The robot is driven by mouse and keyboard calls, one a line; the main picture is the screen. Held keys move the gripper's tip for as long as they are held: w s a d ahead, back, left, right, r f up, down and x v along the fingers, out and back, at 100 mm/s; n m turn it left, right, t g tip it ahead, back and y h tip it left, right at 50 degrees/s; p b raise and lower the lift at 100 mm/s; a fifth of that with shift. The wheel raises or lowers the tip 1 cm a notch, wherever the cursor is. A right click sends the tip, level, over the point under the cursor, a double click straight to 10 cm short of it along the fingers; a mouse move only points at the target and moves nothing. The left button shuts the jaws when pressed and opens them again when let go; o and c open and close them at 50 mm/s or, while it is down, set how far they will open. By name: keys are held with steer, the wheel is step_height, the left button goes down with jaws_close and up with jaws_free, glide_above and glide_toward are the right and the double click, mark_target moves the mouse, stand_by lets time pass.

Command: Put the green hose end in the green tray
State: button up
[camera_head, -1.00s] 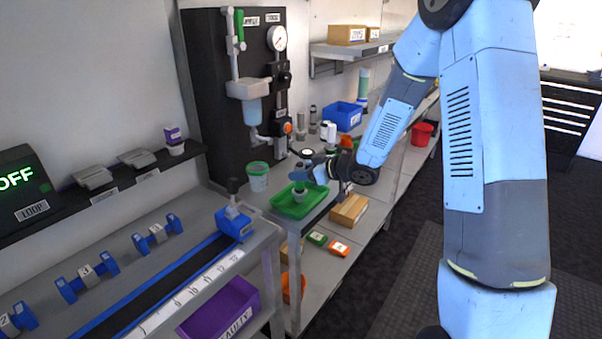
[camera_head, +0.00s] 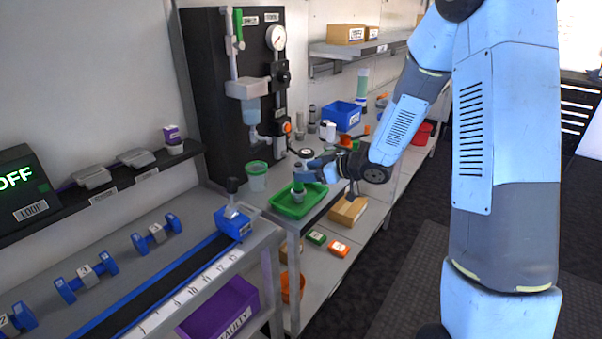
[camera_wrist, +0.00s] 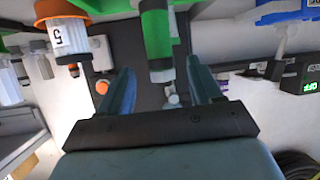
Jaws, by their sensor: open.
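The green hose end (camera_head: 298,187) is a short green cylinder with a grey lower part. In the head view it appears upright within the green tray (camera_head: 319,197); its contact with the floor of the tray is too small to make out. My gripper (camera_head: 305,175) is just above and to the right of it, over the tray. In the wrist view the green hose end (camera_wrist: 157,38) shows beyond and between the two spread fingertips of my gripper (camera_wrist: 160,85), with gaps on both sides. The fingers are open and hold nothing.
A green-rimmed cup (camera_head: 257,178) stands left of the tray, below the black panel (camera_head: 215,100) with its gauge. A blue bin (camera_head: 343,115) and small bottles stand behind. An orange-collared container marked 5 (camera_wrist: 68,40) is near my gripper in the wrist view.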

steer(key=s+d+r+m+t+h, duration=0.2)
steer(key=s+d+r+m+h, duration=0.3)
steer(key=d+r, duration=0.45)
steer(key=s+d+r+m+t+h, duration=0.2)
steer(key=s+d+r+h, duration=0.2)
steer(key=d+r+h, duration=0.55)
steer(key=s+m+g+y, duration=0.3)
steer(key=s+m+g, duration=0.2)
steer(key=s, duration=1.8)
steer(key=shift+s+a+r+g, duration=0.25)
steer(key=shift+a+r+g, duration=0.05)
steer(key=shift+a+r, duration=0.1)
